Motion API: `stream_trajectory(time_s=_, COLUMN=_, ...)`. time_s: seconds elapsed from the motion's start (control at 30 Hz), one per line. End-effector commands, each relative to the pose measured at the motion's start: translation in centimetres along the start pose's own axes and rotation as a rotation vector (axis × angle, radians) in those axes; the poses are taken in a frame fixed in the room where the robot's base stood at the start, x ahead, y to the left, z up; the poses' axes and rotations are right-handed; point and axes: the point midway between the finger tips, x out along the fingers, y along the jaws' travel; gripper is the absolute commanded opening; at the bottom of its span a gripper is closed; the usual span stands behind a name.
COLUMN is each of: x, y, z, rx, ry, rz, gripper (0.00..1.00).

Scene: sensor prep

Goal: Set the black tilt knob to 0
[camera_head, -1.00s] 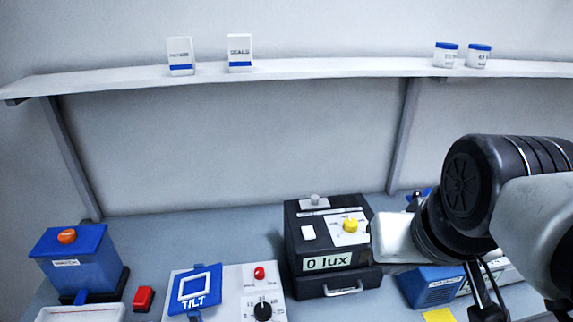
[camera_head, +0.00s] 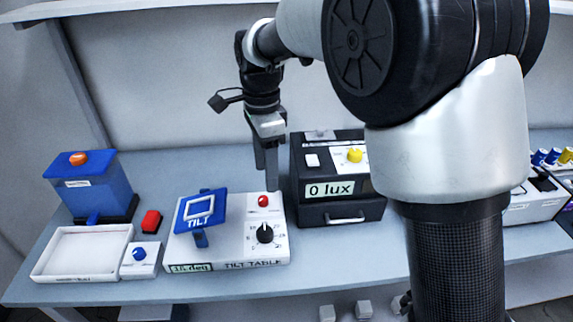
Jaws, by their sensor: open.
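The black tilt knob (camera_head: 265,232) sits on the right part of the white tilt table box (camera_head: 235,252), with scale marks around it. Its pointer direction is too small to read surely. A small display (camera_head: 190,268) on the box front shows a deg reading that looks like 15. The blue TILT plate (camera_head: 201,211) stands tilted on the box's left part. My gripper (camera_head: 267,185) is open and empty, pointing down behind the knob, near the red knob (camera_head: 263,200). Whether its fingertips touch anything is unclear.
A black lux box (camera_head: 340,210) with a yellow knob (camera_head: 355,155) stands close right of the tilt table. To the left are a red button (camera_head: 151,221), a blue-knob box (camera_head: 139,258), a white tray (camera_head: 60,276) and a blue container (camera_head: 90,196). My arm hides the bench's right middle.

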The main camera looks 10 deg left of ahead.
Motion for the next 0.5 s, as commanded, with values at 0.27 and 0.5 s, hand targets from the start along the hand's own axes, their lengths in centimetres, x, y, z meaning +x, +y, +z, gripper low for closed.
stream_trajectory(time_s=0.27, x=3.0, y=-1.1, z=1.6, rx=0.066, ry=0.006, rz=0.031, gripper=0.55)
stream_trajectory(time_s=0.5, x=7.6, y=-0.8, z=1.5, rx=0.065, ry=0.006, rz=0.034, gripper=0.55)
